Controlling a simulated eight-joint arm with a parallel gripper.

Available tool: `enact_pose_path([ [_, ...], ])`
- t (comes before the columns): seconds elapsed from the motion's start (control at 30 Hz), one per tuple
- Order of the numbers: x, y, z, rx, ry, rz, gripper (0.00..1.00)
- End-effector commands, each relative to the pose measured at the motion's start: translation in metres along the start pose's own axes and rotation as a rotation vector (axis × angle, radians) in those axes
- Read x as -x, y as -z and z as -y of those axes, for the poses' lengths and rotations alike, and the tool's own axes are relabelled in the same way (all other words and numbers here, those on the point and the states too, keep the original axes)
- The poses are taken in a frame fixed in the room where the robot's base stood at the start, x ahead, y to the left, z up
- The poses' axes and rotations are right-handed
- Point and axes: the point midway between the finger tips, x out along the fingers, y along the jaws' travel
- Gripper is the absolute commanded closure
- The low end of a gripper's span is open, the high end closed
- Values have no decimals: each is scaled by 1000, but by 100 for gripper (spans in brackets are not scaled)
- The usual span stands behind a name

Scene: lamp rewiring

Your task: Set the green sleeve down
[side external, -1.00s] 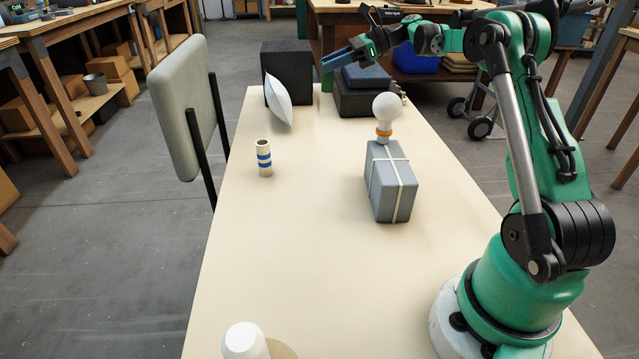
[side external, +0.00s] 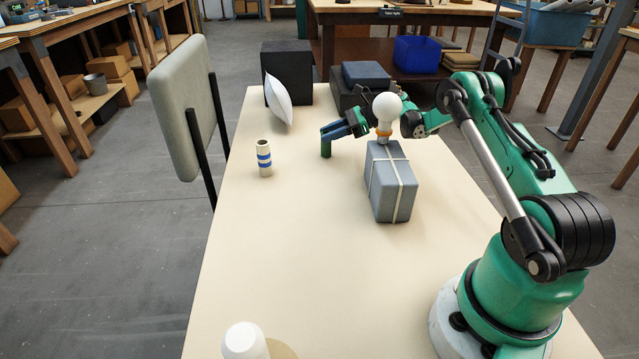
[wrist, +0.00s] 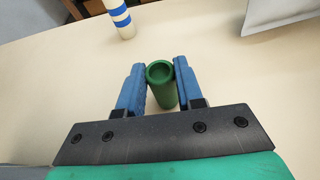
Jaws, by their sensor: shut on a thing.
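The green sleeve (side external: 326,149) is a short hollow tube, held upright between the fingers of my gripper (side external: 332,132). In the wrist view the sleeve (wrist: 162,86) shows its open top, with a blue finger on each side; my gripper (wrist: 160,82) is shut on it. The sleeve's lower end is at or just above the table top; I cannot tell whether it touches. It stands behind and left of the grey block with the bulb.
A blue-striped cream tube (side external: 264,158) stands to the left. The strapped grey block (side external: 390,185) with a bulb (side external: 387,108) is close by on the right. A white pouch (side external: 278,103) and dark boxes (side external: 287,72) stand behind. The table's (side external: 290,240) front middle is clear.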

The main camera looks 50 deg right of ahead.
Motion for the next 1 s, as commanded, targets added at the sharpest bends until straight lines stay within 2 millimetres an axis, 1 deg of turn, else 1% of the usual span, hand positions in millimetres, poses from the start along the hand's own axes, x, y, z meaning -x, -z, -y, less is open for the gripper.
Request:
enact_pose_path([
  [0.23,-1,3,0,0,0,0,100],
  [0.27,-1,3,0,0,0,0,63],
  [0.3,-1,2,0,0,0,0,51],
  [0.33,-1,2,0,0,0,0,43],
  [0.37,-1,2,0,0,0,0,37],
  [0.63,-1,2,0,0,0,0,37],
  [0.73,0,-1,0,0,0,0,37],
  [0.87,21,-1,1,-2,4,0,37],
  [1.0,53,-1,1,-2,5,0,37],
])
